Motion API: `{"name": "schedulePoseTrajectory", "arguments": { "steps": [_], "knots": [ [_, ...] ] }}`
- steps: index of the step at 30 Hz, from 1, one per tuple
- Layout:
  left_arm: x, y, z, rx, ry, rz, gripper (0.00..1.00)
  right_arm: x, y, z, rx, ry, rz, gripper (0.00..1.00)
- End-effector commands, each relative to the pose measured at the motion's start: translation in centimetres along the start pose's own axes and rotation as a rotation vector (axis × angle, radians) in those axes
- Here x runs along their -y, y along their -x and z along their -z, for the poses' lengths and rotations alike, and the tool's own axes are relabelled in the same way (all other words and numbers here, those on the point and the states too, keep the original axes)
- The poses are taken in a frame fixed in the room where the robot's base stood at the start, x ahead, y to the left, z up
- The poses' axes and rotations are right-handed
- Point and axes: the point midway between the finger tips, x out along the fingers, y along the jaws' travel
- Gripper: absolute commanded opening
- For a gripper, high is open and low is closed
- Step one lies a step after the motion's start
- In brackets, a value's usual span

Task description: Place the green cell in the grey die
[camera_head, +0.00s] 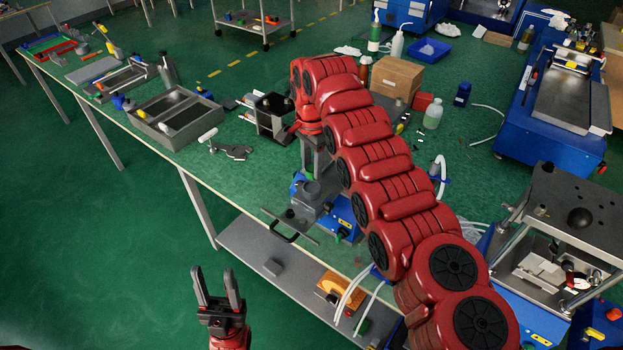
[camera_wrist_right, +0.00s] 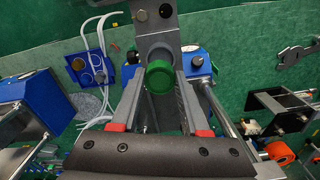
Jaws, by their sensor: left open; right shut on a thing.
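The green cell (camera_wrist_right: 159,77) is between the fingers of my right gripper (camera_wrist_right: 160,88) in the right wrist view, with its round green end toward the camera. My right gripper is shut on it. A grey plate (camera_wrist_right: 155,22) of the press lies just beyond the cell; the cell hides part of what is behind it. My left gripper (camera_head: 217,276) is open and empty, in front of the bench.
Blue parts with a gauge (camera_head: 342,216) adjoin the press. A black bracket (camera_head: 272,115) stands to its left, near a grey metal tool (camera_head: 231,150). A cardboard box (camera_head: 397,77) and bottles stand behind my right arm. White tubes hang at the front edge.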

Motion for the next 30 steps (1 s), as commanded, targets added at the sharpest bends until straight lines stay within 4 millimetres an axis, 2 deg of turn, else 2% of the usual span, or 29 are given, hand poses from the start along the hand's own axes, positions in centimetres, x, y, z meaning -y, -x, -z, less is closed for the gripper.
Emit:
{"name": "schedulePoseTrajectory", "arguments": {
  "steps": [5,13,20,30],
  "knots": [
    [0.1,-0.9,0.1,0.001,0.000,0.000,0.50,0.0,-1.2,0.0,0.001,-0.001,0.000,0.00],
    [0.1,-2.5,0.4,0.000,0.000,0.000,0.50,-0.1,-4.8,-0.1,0.001,0.000,-0.004,0.00],
    [0.1,-2.3,0.4,0.000,0.000,0.000,0.50,0.0,-5.0,0.0,-0.001,0.000,0.000,0.00],
    [0.1,-1.4,0.2,0.001,0.000,0.000,0.50,-0.1,-6.3,-0.1,0.001,0.001,-0.004,0.00]
  ]
}}
